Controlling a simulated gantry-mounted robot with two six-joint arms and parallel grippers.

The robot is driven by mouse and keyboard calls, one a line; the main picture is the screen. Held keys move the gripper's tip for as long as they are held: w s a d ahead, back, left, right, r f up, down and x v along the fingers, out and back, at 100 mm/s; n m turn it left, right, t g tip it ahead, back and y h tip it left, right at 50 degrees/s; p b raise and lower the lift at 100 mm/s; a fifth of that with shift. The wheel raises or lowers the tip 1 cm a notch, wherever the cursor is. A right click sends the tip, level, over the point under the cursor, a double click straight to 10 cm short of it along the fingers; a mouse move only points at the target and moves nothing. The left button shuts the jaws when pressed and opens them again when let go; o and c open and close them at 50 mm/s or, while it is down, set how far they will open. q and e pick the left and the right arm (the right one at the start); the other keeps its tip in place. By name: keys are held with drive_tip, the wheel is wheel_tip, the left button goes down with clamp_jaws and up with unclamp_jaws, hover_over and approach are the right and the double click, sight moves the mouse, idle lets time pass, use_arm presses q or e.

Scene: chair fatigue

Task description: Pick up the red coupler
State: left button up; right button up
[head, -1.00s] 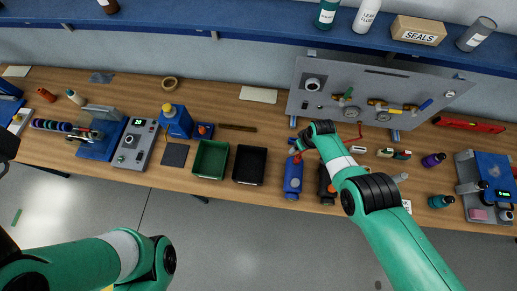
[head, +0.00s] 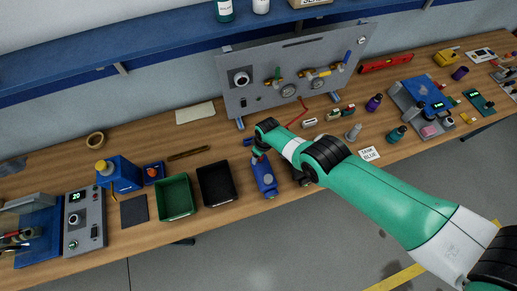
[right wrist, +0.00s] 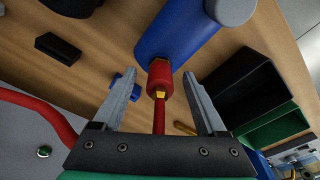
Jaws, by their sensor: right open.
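The red coupler (right wrist: 158,73) shows in the right wrist view at the end of a blue cylinder (right wrist: 180,32). A brass piece and a thin red stem extend from it toward my gripper's base. My right gripper (right wrist: 160,80) is open, with one finger on each side of the coupler and visible gaps. In the head view, my right gripper (head: 259,149) is over the top end of the blue cylinder (head: 265,179) on the bench, and the coupler is mostly hidden there. My left gripper is out of view.
A black bin (head: 216,186) and a green bin (head: 175,198) stand left of the cylinder. A grey panel (head: 262,82) with gauges and valves stands behind. A red hose (right wrist: 38,113) curves close to the gripper. Small bottles and devices lie to the right.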

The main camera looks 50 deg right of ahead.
clamp_jaws()
idle(0.4)
